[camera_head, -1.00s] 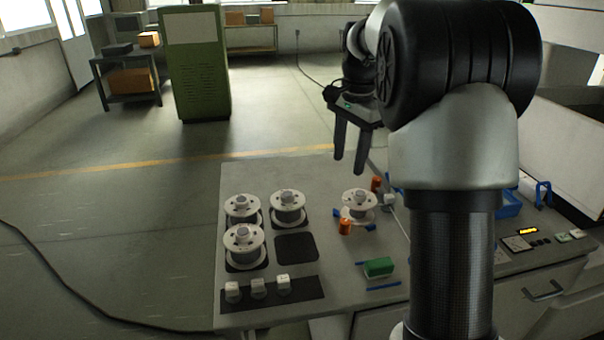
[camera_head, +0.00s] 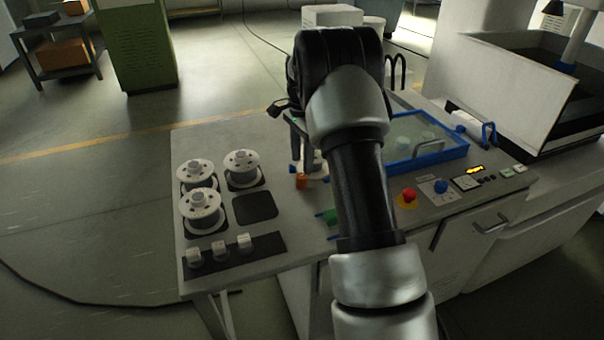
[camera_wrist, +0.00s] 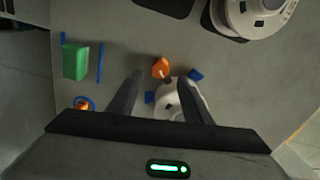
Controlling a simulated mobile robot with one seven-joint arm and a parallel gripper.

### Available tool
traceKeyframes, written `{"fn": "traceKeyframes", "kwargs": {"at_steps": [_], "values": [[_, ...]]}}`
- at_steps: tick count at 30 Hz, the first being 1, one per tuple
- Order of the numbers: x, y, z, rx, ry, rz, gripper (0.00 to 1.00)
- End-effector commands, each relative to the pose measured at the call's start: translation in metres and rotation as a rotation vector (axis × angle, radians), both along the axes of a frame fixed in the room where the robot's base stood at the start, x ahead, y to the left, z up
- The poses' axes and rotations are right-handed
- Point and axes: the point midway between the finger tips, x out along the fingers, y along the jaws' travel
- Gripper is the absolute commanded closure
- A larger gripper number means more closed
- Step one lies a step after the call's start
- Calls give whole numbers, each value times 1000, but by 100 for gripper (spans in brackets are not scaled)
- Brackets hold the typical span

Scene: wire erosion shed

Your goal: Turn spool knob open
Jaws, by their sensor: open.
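A white spool (camera_head: 322,170) stands on the grey bench, mostly hidden behind my arm in the head view. In the wrist view the white spool (camera_wrist: 172,111) shows between and behind my fingers, with blue pieces at its sides. A small orange cylinder (camera_head: 301,181) stands beside it; in the wrist view this cylinder (camera_wrist: 161,68) shows just beyond the fingertips. I cannot tell which part is the spool knob. My gripper (camera_wrist: 158,78) is open and points down over the spool, with nothing seen held. In the head view my gripper (camera_head: 303,160) is partly covered by my arm.
Several white spools (camera_head: 202,208) stand at the bench's left, near an empty dark pad (camera_head: 255,206) and a strip of white blocks (camera_head: 220,248). A green block (camera_wrist: 76,61) lies between blue strips. A blue-framed tray (camera_head: 450,154) and a red button (camera_head: 409,195) are to the right.

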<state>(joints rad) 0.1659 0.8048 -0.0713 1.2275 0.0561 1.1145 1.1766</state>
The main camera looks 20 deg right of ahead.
Motion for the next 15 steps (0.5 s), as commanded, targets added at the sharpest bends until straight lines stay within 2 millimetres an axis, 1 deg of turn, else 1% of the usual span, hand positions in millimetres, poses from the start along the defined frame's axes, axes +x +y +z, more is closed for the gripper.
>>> {"fn": "traceKeyframes", "kwargs": {"at_steps": [1,6,10,15], "values": [[-1,0,-12,1,4,0,55],[-1,0,-40,1,3,0,55],[0,0,-52,0,1,0,55],[0,0,-58,0,0,0,55]]}}
